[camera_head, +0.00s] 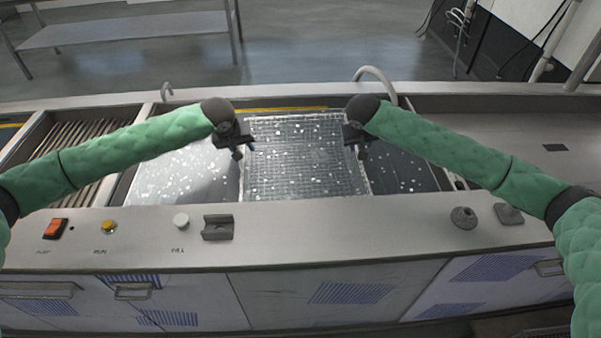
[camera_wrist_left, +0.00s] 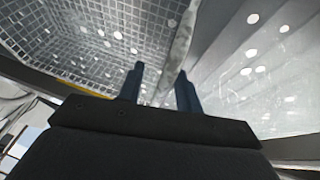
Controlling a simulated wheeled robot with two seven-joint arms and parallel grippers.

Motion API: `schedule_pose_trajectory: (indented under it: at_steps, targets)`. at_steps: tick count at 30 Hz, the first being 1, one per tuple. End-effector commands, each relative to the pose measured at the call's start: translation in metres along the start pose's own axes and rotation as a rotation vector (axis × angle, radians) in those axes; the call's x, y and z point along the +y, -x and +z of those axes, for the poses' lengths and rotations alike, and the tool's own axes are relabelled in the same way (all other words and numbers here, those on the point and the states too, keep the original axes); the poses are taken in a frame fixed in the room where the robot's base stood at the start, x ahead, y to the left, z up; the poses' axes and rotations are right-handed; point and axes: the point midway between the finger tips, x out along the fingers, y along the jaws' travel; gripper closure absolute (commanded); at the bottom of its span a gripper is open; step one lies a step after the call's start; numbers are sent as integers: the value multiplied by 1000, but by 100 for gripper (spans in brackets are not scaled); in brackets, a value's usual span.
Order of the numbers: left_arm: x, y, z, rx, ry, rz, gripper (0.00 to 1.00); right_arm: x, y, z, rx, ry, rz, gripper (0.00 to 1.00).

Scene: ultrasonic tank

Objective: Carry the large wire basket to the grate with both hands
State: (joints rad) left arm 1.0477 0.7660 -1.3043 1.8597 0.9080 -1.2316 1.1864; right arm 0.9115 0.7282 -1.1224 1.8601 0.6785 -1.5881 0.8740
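The large wire basket (camera_head: 305,160) sits in the middle of the water-filled tank, its mesh floor covered with pale specks. The slatted grate (camera_head: 72,150) is at the far left of the counter. My left gripper (camera_head: 243,152) is at the basket's left wall. In the left wrist view its two fingers (camera_wrist_left: 160,88) stand apart, with the basket's edge (camera_wrist_left: 180,48) running between them and a gap visible. My right gripper (camera_head: 361,148) is at the basket's right wall; its fingers are too small and dark to judge.
The tank water (camera_head: 185,178) shows on both sides of the basket. A curved pipe (camera_head: 376,76) rises behind the tank. The front panel carries an orange switch (camera_head: 55,229), a yellow button (camera_head: 109,227), a white knob (camera_head: 181,221) and a grey block (camera_head: 218,227). The right counter is mostly clear.

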Motion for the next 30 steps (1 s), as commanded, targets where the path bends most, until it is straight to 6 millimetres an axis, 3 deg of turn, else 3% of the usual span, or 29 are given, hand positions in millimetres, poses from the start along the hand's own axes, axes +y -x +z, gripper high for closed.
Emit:
schedule_pose_trajectory:
  at_steps: [5,10,30]
  targets:
    - [0,0,0,0,0,0,67,0,0,0,0,0,0,67]
    - [0,0,0,0,0,1,100,0,0,0,0,0,0,100]
    - [0,0,0,0,0,0,100,-1,0,0,0,1,-1,100]
